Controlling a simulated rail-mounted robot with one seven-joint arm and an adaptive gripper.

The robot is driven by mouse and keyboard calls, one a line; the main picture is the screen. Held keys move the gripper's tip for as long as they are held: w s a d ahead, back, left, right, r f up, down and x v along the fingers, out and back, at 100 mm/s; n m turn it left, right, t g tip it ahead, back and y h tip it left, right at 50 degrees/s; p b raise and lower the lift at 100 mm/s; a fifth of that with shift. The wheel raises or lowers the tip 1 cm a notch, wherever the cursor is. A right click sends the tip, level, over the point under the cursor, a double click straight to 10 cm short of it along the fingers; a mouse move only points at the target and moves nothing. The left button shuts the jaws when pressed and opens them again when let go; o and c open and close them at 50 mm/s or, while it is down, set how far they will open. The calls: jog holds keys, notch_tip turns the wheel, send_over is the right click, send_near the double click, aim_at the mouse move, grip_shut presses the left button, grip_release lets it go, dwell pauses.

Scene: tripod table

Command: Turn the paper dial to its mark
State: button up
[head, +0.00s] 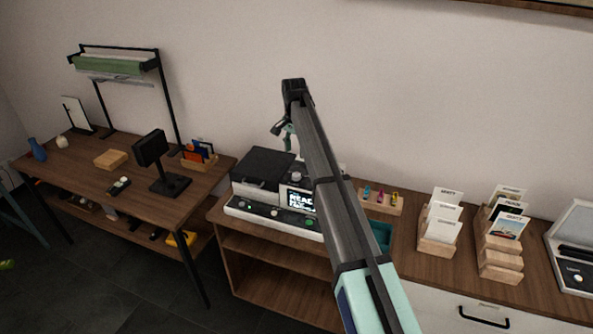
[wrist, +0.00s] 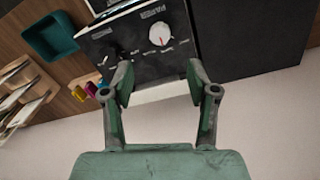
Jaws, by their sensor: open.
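The paper dial (wrist: 160,33) is a round white knob with a red pointer line, on a dark panel (wrist: 125,45) with white lettering. The lettering near it reads "PAPER" upside down in the wrist view. The red line points down toward the small labels at the panel's edge; which label it meets is too small to tell. My gripper (wrist: 160,76) is open and empty, its fingertips apart and below the dial in the picture, not touching it. In the head view my gripper (head: 284,132) hangs above the printer (head: 262,168), and my arm hides part of the printer.
A teal tray (wrist: 50,36) and several small coloured bottles (wrist: 88,90) lie beside the panel. Card holders (head: 438,238) stand farther right on the cabinet. The printer's black lid and lit screen (head: 298,199) are left of my arm. The wall is behind.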

aim_at(296, 174)
notch_tip(296, 174, down, 10)
jog(key=p, duration=0.3)
jog(key=shift+s+d+f, duration=0.1)
jog(key=shift+d+f, duration=0.05)
jog(key=shift+f, duration=0.1)
grip_shut()
